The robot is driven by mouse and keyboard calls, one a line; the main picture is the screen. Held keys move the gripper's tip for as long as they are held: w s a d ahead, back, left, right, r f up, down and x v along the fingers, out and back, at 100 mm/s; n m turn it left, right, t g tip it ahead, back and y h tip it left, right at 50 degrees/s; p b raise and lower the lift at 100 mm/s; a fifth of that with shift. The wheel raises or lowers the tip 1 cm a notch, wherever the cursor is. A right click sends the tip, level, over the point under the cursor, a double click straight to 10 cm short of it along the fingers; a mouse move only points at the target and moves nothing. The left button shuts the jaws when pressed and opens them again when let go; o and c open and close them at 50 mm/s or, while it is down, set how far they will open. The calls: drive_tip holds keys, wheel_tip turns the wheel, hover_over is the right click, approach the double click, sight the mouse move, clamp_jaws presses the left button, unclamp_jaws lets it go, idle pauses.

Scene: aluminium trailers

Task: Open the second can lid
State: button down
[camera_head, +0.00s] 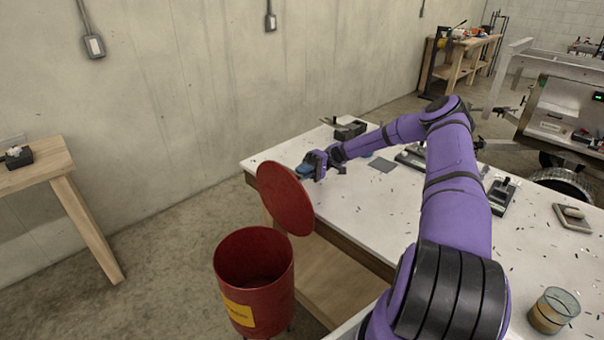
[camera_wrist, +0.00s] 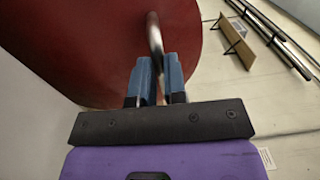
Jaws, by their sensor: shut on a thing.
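A red can (camera_head: 254,285) with a yellow label stands on the floor beside the white table, and its mouth is uncovered. Its round red lid (camera_head: 285,198) is raised and tilted steeply above the rim, near the table's left corner. In the wrist view the lid (camera_wrist: 80,40) fills the upper left, with a curved metal handle (camera_wrist: 154,32) on it. My gripper (camera_head: 306,170) is behind the lid's upper edge. In the wrist view my gripper (camera_wrist: 160,75) is shut on the handle between its blue fingers. The lid's hinge is not clear.
The white table (camera_head: 350,210) carries scattered small bits, a dark box (camera_head: 350,130), a glass jar (camera_head: 553,310) and a small block on a plate (camera_head: 572,216). A wooden bench (camera_head: 40,165) stands at the left. The floor left of the can is clear.

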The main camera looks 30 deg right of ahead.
drive_tip(key=c, duration=1.2)
unclamp_jaws()
drive_tip(key=shift+f, duration=0.35)
drive_tip(key=shift+o, duration=0.2)
drive_tip(key=shift+r, duration=0.1)
drive_tip(key=w+d, duration=0.2)
drive_tip(key=d, duration=0.8)
drive_tip(key=shift+d+f, duration=0.25)
drive_tip(key=shift+d, duration=0.05)
drive_tip(key=shift+c, duration=0.5)
